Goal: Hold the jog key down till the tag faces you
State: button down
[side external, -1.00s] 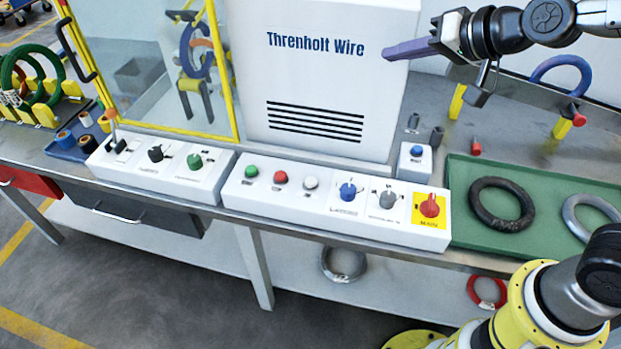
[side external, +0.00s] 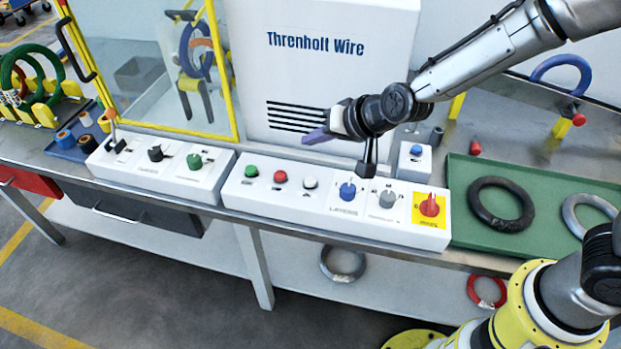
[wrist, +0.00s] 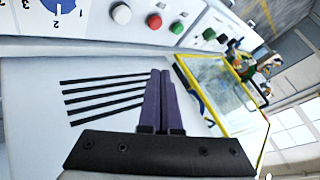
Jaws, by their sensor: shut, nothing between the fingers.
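My gripper (side external: 316,137) is shut and empty, its purple fingers side by side, above the front control panel (side external: 235,196). In the wrist view the closed fingers (wrist: 162,76) point toward the button row. The panel holds a green button (side external: 251,171), a red button (side external: 281,177) and a white button (side external: 311,183); the wrist view shows the white (wrist: 121,14) and red (wrist: 154,22) ones. Their labels are too small to read, so I cannot tell which is the jog key. A blue coil (side external: 187,45) stands behind the yellow-framed window. No tag is discernible on it.
A blue knob (side external: 347,191), a grey knob (side external: 388,198) and a red switch (side external: 429,207) stand right of the buttons. A white cabinet (side external: 330,80) rises behind. A green tray (side external: 470,228) with rings lies at right.

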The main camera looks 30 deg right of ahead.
aim_at(314, 183)
jog(key=shift+f, duration=0.1)
jog(key=shift+f, duration=4.3)
jog(key=shift+f, duration=0.1)
jog(key=shift+f, duration=0.3)
